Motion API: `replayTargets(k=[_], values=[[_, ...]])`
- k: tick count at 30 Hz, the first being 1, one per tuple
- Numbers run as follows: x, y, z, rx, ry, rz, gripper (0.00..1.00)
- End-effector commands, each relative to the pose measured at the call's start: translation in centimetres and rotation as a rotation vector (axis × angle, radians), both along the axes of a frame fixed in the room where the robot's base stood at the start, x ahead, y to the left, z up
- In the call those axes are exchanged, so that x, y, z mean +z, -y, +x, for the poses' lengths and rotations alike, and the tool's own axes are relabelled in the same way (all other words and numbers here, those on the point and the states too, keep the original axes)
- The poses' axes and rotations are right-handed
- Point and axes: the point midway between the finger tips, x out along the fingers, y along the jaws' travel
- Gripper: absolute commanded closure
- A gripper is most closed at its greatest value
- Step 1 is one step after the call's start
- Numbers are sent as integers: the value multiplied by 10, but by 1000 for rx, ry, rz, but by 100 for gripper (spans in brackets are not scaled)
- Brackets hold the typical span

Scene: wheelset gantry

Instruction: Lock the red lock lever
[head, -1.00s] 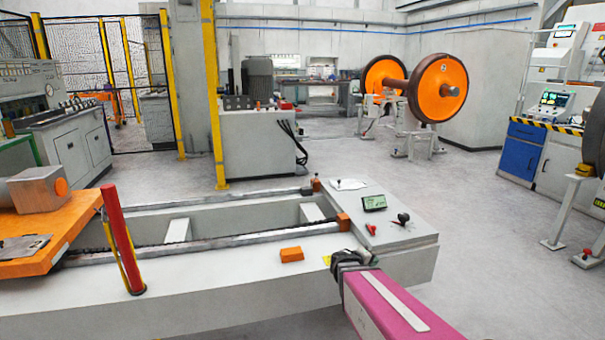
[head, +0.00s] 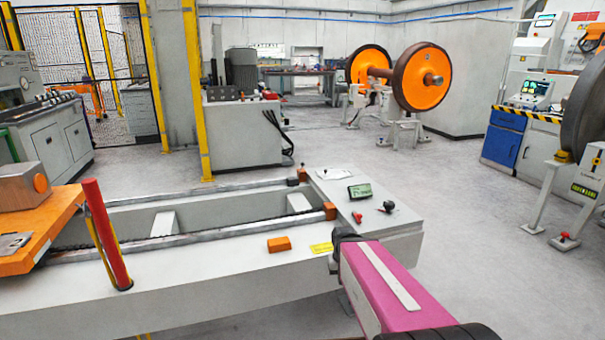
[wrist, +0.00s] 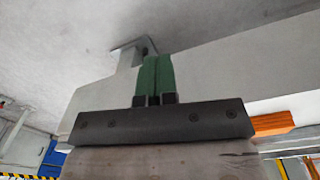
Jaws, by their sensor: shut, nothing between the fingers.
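A small red lever (head: 357,217) stands on the flat grey end of the long bed, left of a black knob (head: 389,206). A tall red bar (head: 107,232) leans at the near side of the bed, on the left. I cannot tell for sure which of them is the lock lever. My gripper (wrist: 157,75) shows in the wrist view with its green fingers together and empty. A pale bracket shows just beyond the fingertips; I cannot tell if they touch it. No red lever shows in the wrist view. The head view does not show the fingers.
My pink arm crosses the near side of the grey bed (head: 215,280). An orange block (head: 279,244) and a small display (head: 360,191) sit on the bed. An orange carriage (head: 40,236) stands at left. Floor right of the bed is clear up to a stand (head: 537,205).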

Motion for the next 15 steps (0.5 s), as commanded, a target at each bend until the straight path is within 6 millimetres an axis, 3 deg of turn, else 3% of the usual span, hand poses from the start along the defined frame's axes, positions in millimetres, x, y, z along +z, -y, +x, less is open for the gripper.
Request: replayTargets(k=[8, 15], values=[[-17, 21, 45, 68, -29, -296, 100], [-15, 37, 110, 149, -3, -709, 100]])
